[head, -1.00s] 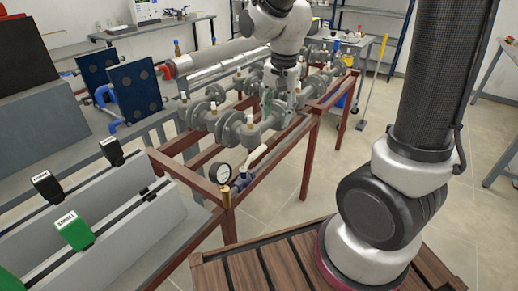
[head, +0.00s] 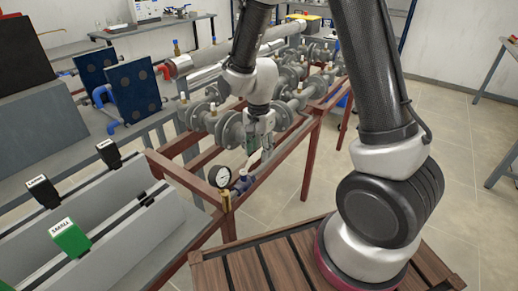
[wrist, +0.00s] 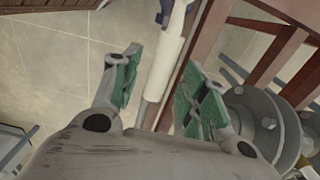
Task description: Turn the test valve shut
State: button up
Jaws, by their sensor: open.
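The test valve (head: 242,183) is a small blue body beside a round gauge, on a red frame's corner. Its pale lever (head: 245,167) slants up from it and is partly hidden by my gripper (head: 254,158) in the head view. In the wrist view, my gripper (wrist: 161,60) is open, with green pads on both fingers. The white lever (wrist: 168,62) shows between the two fingers, with a gap to each; its height relative to the fingertips is hard to tell. The blue valve part (wrist: 163,14) shows at the top.
The pressure gauge (head: 220,177) stands just left of the valve. Grey flanged pipes (head: 232,128) run behind my gripper; a flange (wrist: 262,118) is close right of the fingers in the wrist view. The red frame (head: 300,165) runs alongside. Open floor lies to the right.

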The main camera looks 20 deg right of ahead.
jog(key=shift+c, duration=0.2)
grip_shut()
jog(key=shift+w, duration=0.1)
jog(key=w+a+n, duration=0.1)
jog(key=a+n, duration=1)
jog(key=n, duration=0.7)
jog(key=shift+w+a, duration=0.25)
jog(key=shift+w, duration=0.05)
dwell(0.5)
jog(key=shift+o, duration=0.2)
grip_release()
